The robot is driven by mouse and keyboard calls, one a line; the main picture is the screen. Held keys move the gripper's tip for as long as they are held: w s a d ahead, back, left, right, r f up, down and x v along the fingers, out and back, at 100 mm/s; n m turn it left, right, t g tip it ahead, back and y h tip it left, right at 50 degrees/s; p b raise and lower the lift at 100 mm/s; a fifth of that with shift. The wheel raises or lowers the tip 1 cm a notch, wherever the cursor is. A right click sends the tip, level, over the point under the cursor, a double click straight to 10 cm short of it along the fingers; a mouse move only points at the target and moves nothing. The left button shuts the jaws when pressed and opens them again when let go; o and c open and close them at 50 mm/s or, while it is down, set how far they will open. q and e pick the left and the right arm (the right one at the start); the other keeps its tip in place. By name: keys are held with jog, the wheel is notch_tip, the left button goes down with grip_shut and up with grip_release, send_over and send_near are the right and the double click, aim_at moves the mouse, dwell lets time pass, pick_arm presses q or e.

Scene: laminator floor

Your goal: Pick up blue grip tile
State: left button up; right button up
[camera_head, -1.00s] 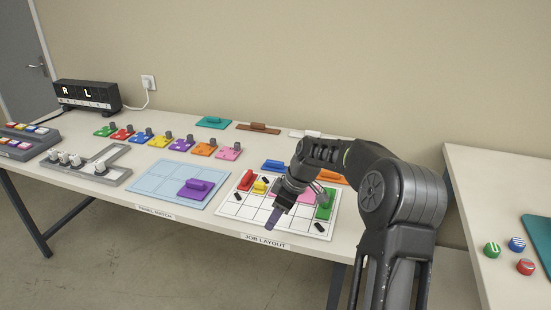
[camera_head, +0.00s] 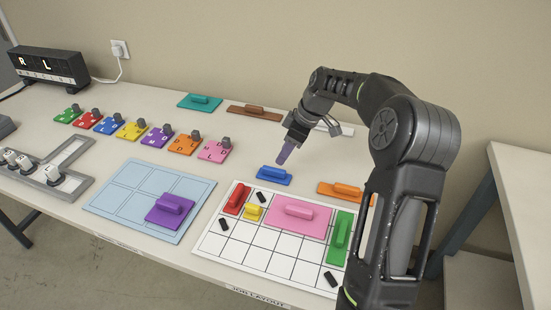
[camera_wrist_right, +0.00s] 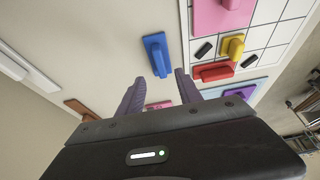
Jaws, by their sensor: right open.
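The blue grip tile (camera_head: 274,175) lies flat on the table behind the white job layout grid, with a raised blue grip on top. It also shows in the right wrist view (camera_wrist_right: 157,54), just beyond the fingertips. My right gripper (camera_head: 285,152) is above and slightly to the right of the blue tile in the head view, pointing down. In the right wrist view its two purple fingers (camera_wrist_right: 160,82) are apart with nothing between them. The gripper does not touch the tile. My left gripper is not in view.
The job layout grid (camera_head: 233,245) holds red, yellow, pink and green grip tiles. An orange grip tile (camera_head: 340,190) lies right of the blue one. Teal (camera_head: 200,102) and brown (camera_head: 254,111) tiles lie behind. A light-blue panel (camera_head: 120,205) holds a purple tile.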

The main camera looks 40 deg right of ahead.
aim_at(275, 169)
jog(key=shift+w+d, duration=0.1)
jog(key=shift+r, duration=0.1)
jog(key=shift+x, duration=1.35)
jog(key=p+x, duration=0.2)
jog(key=x, duration=0.2)
jog(key=shift+a+f, duration=0.2)
jog(key=shift+f, duration=0.4)
